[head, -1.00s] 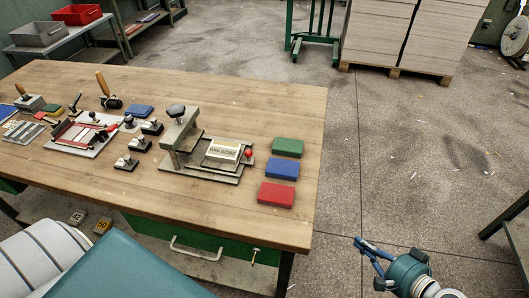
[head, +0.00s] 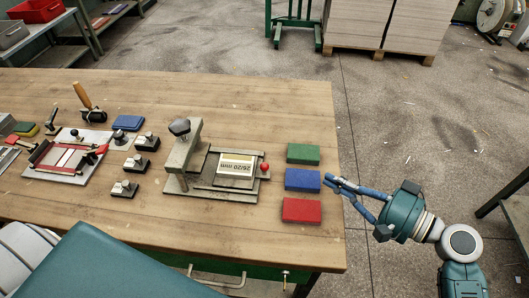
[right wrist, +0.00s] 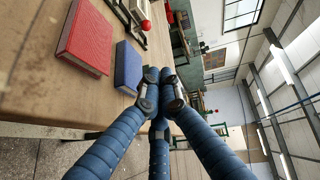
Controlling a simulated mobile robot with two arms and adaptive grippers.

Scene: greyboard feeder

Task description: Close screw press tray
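The screw press (head: 184,160) stands on the wooden table, with a dark round knob on top. Its flat tray (head: 205,183) lies to the right of the press column and carries a block labelled 26/20 mm (head: 236,164). A red ball knob (head: 264,168) sits at the tray's right end; it also shows in the right wrist view (right wrist: 145,25). My right gripper (head: 331,182) is beyond the table's right edge, its fingertips close to the blue block and apart from the red knob. Its blue fingers converge at the tips with nothing seen between them. My left gripper is out of view.
Green (head: 303,154), blue (head: 302,179) and red (head: 301,210) blocks lie in a column between the tray and the table's right edge. Small black clamps (head: 133,162) and a red-framed board (head: 65,158) lie left of the press.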

